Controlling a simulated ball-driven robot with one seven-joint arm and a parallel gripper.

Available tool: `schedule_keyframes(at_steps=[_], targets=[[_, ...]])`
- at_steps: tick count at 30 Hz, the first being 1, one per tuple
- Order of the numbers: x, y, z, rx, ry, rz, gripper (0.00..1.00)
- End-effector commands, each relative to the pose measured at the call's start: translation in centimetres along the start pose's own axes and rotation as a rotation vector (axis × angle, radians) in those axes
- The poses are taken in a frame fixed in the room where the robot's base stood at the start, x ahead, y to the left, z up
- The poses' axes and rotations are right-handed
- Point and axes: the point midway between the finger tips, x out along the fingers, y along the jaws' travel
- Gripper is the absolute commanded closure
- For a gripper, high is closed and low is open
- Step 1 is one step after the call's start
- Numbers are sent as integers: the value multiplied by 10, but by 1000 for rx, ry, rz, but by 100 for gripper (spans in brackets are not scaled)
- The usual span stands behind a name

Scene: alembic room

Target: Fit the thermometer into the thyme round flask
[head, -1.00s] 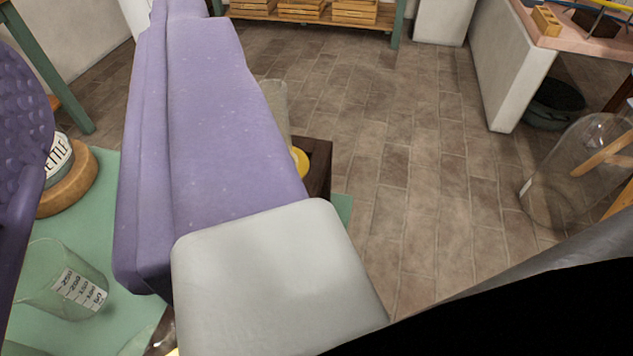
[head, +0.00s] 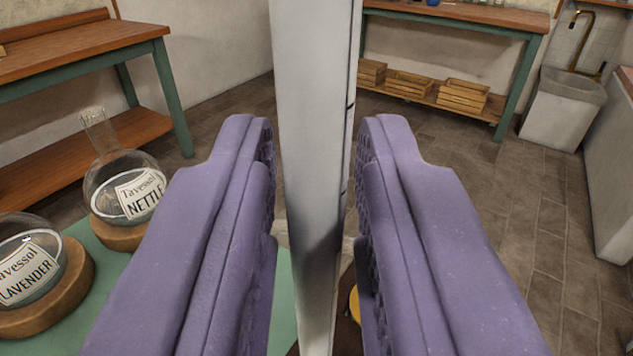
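My gripper (head: 315,135) shows as two purple fingers with textured inner pads, one on each side of the picture's middle. A long white-grey bar with a few dark marks along its right edge stands upright between them, which I take to be the thermometer (head: 312,90). The fingers close in on both its sides. It runs past the top and bottom of the picture, so neither end shows. No flask with a thyme label shows. Two round glass flasks stand at the left, labelled NETTLE (head: 105,175) and LAVENDER (head: 25,275).
Both flasks sit on wooden rings on a green surface (head: 115,275). A yellow thing shows partly between the fingers, low down. Wooden tables stand at the left (head: 80,45) and back (head: 460,15), with crates (head: 465,95) below. A grey sink (head: 565,105) stands right. The right floor is clear.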

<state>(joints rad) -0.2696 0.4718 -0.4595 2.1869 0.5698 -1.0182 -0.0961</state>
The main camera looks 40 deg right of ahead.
Motion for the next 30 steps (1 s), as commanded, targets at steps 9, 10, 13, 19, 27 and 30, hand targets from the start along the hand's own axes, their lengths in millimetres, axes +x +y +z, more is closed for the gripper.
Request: schedule_keyframes(at_steps=[9,10,13,19,27,30], targets=[[0,0,-1,0,0,0,100],[0,0,-2,0,0,0,100],[0,0,-6,1,1,0,100],[0,0,-16,1,1,0,100],[0,0,-29,2,0,0,100],[0,0,-34,1,0,0,100]])
